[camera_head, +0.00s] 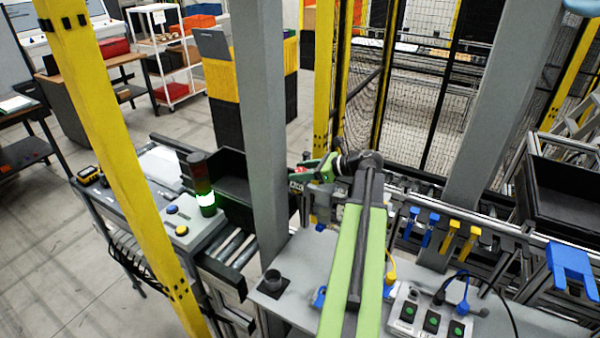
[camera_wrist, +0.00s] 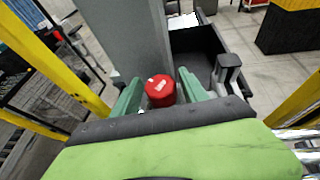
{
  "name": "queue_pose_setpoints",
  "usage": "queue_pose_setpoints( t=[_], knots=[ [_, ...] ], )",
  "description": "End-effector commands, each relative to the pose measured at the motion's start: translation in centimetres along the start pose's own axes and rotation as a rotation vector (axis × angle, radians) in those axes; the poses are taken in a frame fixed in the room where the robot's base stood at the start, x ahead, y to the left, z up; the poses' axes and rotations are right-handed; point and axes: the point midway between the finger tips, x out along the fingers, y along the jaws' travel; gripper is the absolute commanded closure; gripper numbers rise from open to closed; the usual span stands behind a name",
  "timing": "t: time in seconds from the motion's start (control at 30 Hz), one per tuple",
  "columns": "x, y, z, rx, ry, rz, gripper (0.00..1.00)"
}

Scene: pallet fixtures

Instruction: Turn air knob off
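The air knob is a round red knob (camera_wrist: 160,91) with a small pale label mark on its face, in the middle of the wrist view. My gripper (camera_wrist: 159,78) has its two green fingers apart, one to the left and one to the right of the knob. A gap shows between the knob and each finger, and the gripper holds nothing. In the head view my gripper (camera_head: 312,172) is at the end of the outstretched green arm, just right of a grey post. The knob is mostly hidden there by the post and gripper.
The grey post (camera_head: 260,120) stands close left of my gripper. A dark bin (camera_head: 232,176) and a signal light (camera_head: 202,180) are left of it. A grey worktop (camera_head: 290,306) with a switch box (camera_head: 430,318) lies below my arm. Blue and yellow clips (camera_head: 448,238) line a rail at right.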

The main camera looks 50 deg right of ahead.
Motion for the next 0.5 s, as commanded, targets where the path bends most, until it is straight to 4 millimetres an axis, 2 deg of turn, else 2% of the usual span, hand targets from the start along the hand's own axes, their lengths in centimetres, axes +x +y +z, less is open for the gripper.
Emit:
queue_pose_setpoints(
  t=[0.07,0.37,0.5],
  knots=[
    [0.01,0.02,0.01,0.000,0.000,0.000,0.61],
    [0.04,0.03,0.02,0.000,0.000,0.001,1.00],
    [0.06,0.27,0.01,0.008,0.000,-0.022,1.00]
  ],
)
